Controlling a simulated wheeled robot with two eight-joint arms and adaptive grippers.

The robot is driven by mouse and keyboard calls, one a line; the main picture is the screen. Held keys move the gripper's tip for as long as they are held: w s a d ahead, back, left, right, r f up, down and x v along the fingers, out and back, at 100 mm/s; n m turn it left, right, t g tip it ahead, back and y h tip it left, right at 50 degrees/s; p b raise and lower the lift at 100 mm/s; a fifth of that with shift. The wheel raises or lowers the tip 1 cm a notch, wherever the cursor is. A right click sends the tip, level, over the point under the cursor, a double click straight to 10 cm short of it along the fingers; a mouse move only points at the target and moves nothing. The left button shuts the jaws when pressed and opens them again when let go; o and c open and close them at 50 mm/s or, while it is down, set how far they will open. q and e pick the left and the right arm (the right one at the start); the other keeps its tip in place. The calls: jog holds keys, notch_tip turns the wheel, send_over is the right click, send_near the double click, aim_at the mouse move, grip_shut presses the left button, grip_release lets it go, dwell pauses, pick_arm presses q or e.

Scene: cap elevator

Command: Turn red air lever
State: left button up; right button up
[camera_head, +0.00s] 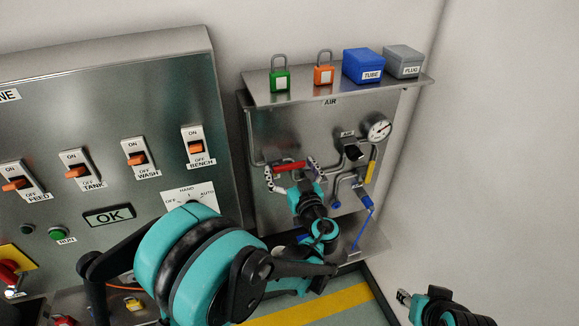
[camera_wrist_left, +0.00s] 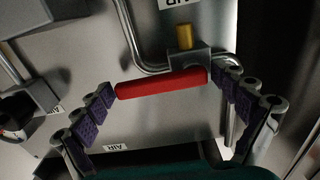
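The red air lever (camera_head: 291,166) is on the steel air panel (camera_head: 280,125), roughly horizontal. In the left wrist view the red lever (camera_wrist_left: 162,84) lies across the space between the fingers, with a valve block and a yellow stem (camera_wrist_left: 185,36) at its right end. My left gripper (camera_head: 292,175) is open, with one finger on each side of the lever. The left wrist view shows its fingers (camera_wrist_left: 170,108) spread wide, near the lever's two ends; I cannot tell whether they touch it. My right gripper (camera_head: 403,299) shows at the bottom right, away from the panel; its opening is unclear.
A pressure gauge (camera_head: 379,129), yellow handle (camera_head: 370,172) and blue hose (camera_head: 362,228) are right of the lever. The shelf above bears green (camera_head: 280,80) and orange (camera_head: 324,75) padlocks, a blue box (camera_head: 363,66) and a grey box (camera_head: 404,62). A switch panel (camera_head: 100,120) stands left.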

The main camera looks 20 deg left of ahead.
pick_arm(q)
jog(key=c, duration=1.2)
jog(key=shift+r, duration=0.1)
jog(key=n, duration=0.2)
jog(key=r+n, duration=0.1)
jog(key=n, duration=0.1)
jog(key=shift+s+a+r+n, duration=0.1)
jog(key=shift+a+r+n, duration=0.05)
jog(key=shift+n, duration=0.15)
jog(key=n, duration=0.2)
jog(key=r+n, duration=0.1)
jog(key=shift+s+a+n, duration=0.2)
jog(key=shift+a+n, duration=0.05)
jog(key=shift+n, duration=0.05)
jog(key=n, duration=0.3)
jog(key=a+n, duration=0.1)
jog(key=shift+s+r+b, duration=0.35)
jog(key=shift+r, duration=0.05)
jog(key=shift+s+a+r+n+b, duration=0.15)
jog(key=shift+a+n, duration=0.1)
jog(key=shift+n, duration=0.75)
jog(key=shift+s+a+f+n+b, duration=0.1)
jog(key=shift+s+a+n+b, duration=0.1)
jog(key=shift+n, duration=0.8)
jog(key=shift+r, duration=0.1)
